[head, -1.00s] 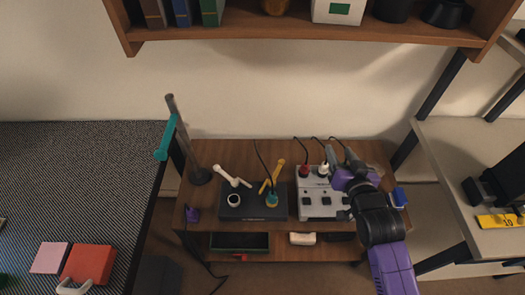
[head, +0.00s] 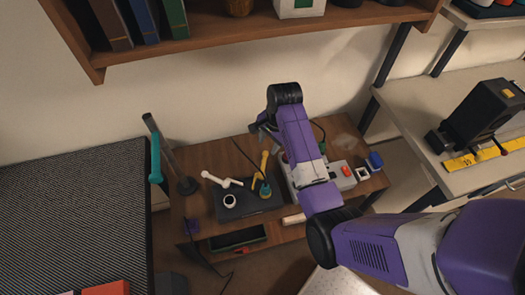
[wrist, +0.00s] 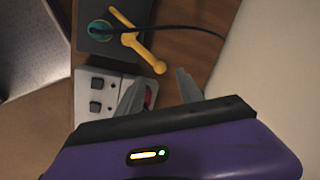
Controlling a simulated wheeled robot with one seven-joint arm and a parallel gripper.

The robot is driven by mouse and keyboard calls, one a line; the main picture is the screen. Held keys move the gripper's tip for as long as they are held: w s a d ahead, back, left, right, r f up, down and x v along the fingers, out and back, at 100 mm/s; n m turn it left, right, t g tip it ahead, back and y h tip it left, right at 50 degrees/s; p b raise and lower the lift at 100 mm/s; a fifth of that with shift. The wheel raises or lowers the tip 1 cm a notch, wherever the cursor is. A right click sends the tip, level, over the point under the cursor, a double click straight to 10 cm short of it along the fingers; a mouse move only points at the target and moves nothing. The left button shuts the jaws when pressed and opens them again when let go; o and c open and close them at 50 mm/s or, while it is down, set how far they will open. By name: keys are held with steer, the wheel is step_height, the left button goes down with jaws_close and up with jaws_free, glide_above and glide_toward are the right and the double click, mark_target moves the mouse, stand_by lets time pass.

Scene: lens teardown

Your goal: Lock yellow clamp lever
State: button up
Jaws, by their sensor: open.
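The yellow clamp lever (head: 264,163) stands at the back right of a dark base plate (head: 238,214) on the wooden table, beside a teal round piece (head: 265,190). In the wrist view the yellow lever (wrist: 139,45) slants down and right, with its rounded end nearest my gripper. My gripper (wrist: 160,85) is open and empty, its two grey fingers just short of that end and apart from it. In the head view my gripper (head: 263,132) is above the back of the table, close to the lever, partly hidden by my arm.
A white lever (head: 221,180) and white ring (head: 230,201) sit on the same plate. A grey switch box (head: 345,178) stands to the right, partly behind my arm. A black cable crosses beside the yellow lever. An upright post (head: 170,155) stands left; a shelf (head: 230,42) hangs above.

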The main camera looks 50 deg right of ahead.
mark_target(265, 153)
steer(key=f, duration=0.4)
steer(key=w+f, duration=0.1)
steer(key=f, duration=0.1)
steer(key=shift+w+d+f, duration=0.1)
steer(key=shift+f, duration=0.2)
steer(key=shift+c, duration=0.2)
jaws_close()
steer(key=shift+w, duration=0.15)
stand_by(0.9)
